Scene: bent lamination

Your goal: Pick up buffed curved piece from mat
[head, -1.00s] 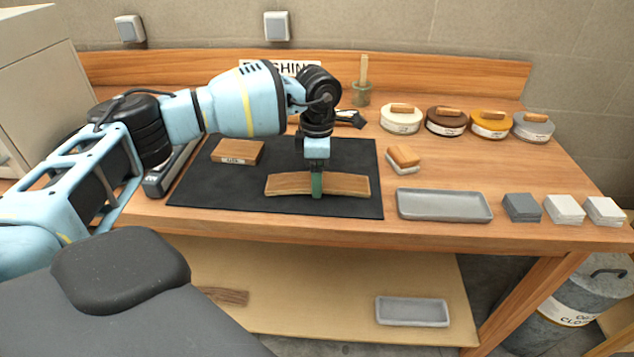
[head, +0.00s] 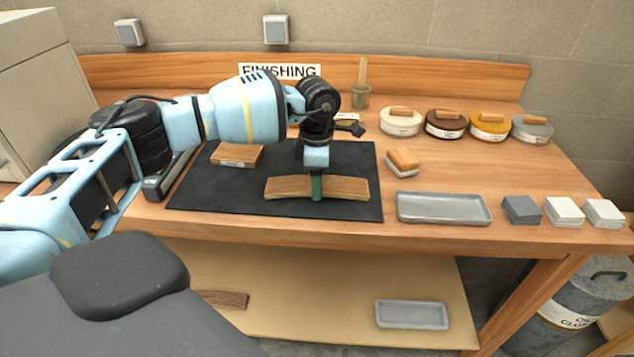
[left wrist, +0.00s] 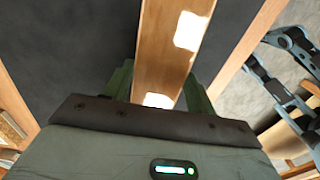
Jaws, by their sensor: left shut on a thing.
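The curved wooden piece (head: 345,188) is a shallow brown arch near the front edge of the black mat (head: 230,190). My left gripper (head: 317,188) points down at its middle and is shut on it, with a green finger across its front face. In the left wrist view the piece (left wrist: 165,60) runs between the two green fingers (left wrist: 158,95), with bright glare patches on its surface. I cannot tell whether its ends still touch the mat. My right gripper is not in view.
A labelled wood block (head: 237,154) lies on the mat's back left. Right of the mat are a wood-topped block (head: 403,162), a grey tray (head: 444,207) and several small blocks (head: 521,209). Several lidded tins (head: 446,124) stand behind. A jar (head: 361,98) stands at the back.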

